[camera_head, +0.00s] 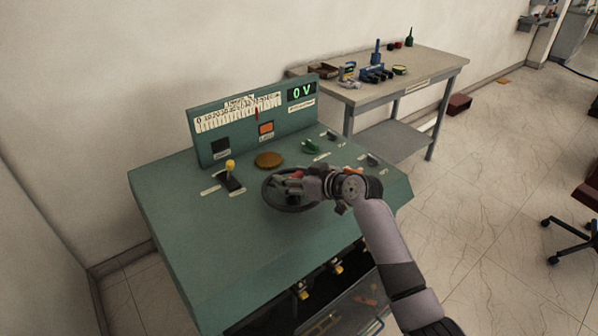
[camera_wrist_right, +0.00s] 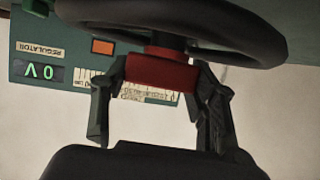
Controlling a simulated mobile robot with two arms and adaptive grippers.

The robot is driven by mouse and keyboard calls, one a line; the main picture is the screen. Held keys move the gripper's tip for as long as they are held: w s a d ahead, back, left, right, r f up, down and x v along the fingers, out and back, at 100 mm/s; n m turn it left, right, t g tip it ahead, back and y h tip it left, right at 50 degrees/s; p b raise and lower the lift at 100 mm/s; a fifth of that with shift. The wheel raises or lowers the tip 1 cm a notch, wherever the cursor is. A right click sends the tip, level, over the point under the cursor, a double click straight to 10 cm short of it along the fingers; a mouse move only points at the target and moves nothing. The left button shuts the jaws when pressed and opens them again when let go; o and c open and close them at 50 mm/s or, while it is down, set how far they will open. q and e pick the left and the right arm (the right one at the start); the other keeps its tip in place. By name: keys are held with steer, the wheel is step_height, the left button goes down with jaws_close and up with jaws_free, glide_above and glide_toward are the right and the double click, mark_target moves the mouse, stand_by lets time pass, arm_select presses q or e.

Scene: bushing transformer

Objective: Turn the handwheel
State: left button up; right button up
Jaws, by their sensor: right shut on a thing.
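The handwheel (camera_head: 272,203) is a dark ring lying on the sloping green console top. My right gripper (camera_head: 297,187) reaches over its right side and hides part of it. In the right wrist view, the dark handwheel rim (camera_wrist_right: 250,42) crosses the top of the picture. There the fingers of my right gripper (camera_wrist_right: 160,72) are shut on either side of a red block at the handwheel's centre. My left gripper is not in view.
A grey workbench (camera_head: 440,62) with tools stands behind to the right. The tiled floor at right has free room.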

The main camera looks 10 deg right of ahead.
steer(key=o, duration=1.7)
steer(key=v, duration=1.2)
steer(key=shift+f, duration=0.1)
